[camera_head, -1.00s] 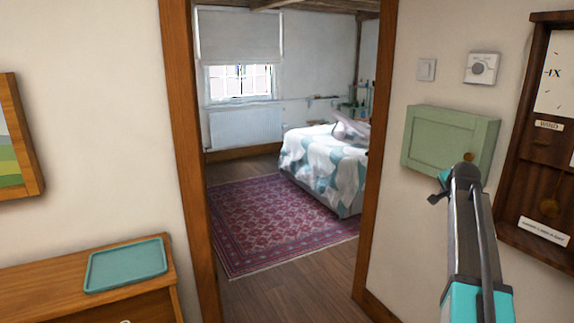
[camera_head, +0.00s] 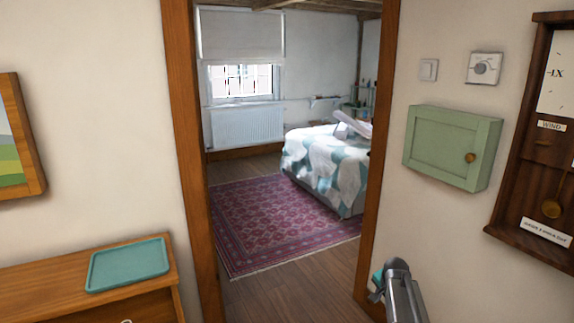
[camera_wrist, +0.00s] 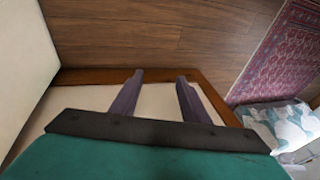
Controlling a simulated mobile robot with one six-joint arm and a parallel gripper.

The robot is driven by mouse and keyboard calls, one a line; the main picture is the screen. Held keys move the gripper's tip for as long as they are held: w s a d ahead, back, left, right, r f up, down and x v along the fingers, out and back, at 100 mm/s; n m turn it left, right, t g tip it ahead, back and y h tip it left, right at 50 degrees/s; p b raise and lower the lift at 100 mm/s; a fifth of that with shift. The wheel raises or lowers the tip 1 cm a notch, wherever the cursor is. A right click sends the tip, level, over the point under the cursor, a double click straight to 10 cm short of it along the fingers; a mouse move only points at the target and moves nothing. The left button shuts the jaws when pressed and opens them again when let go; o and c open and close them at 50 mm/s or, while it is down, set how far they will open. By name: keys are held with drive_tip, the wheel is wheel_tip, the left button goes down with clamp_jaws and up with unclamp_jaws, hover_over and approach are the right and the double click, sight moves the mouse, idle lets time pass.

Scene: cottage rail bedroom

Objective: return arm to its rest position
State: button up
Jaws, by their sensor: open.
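My arm shows at the bottom right of the head view, low in front of the wall beside the doorway. In the wrist view my gripper (camera_wrist: 158,82) has its two dark fingers spread apart with nothing between them. Beyond the fingers are the pale wall, a strip of brown wood trim and the wooden floor (camera_wrist: 150,35). The fingertips cannot be made out clearly in the head view.
A green wall cabinet (camera_head: 452,147) with a round knob hangs above my arm, its door shut. A wooden clock case (camera_head: 540,150) hangs at right. The doorway opens onto a red rug (camera_head: 270,220) and a bed (camera_head: 325,165). A teal tray (camera_head: 128,264) lies on the wooden dresser at left.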

drive_tip(key=s+a+f+n+g, duration=0.1)
drive_tip(key=s+a+f+g, duration=0.1)
drive_tip(key=s+a+f, duration=0.35)
drive_tip(key=s+a+f+n+g+y, duration=0.1)
drive_tip(key=s+a+f+n, duration=0.15)
drive_tip(key=s+f, duration=0.65)
drive_tip(key=s+a+f+n+g, duration=0.1)
drive_tip(key=s+a+f+g, duration=0.1)
drive_tip(key=s+a+f, duration=0.45)
drive_tip(key=s+a+f+n+g, duration=0.1)
drive_tip(key=s+f+n, duration=0.1)
drive_tip(key=s, duration=0.7)
drive_tip(key=s+a+f+n+g, duration=0.1)
drive_tip(key=s+f+n+g, duration=0.1)
drive_tip(key=s, duration=0.7)
drive_tip(key=s+a+f+n+g, duration=0.1)
drive_tip(key=s+n, duration=0.3)
drive_tip(key=s, duration=0.5)
drive_tip(key=shift+f, duration=0.8)
drive_tip(key=shift+s+a, duration=0.1)
drive_tip(key=shift+c, duration=0.5)
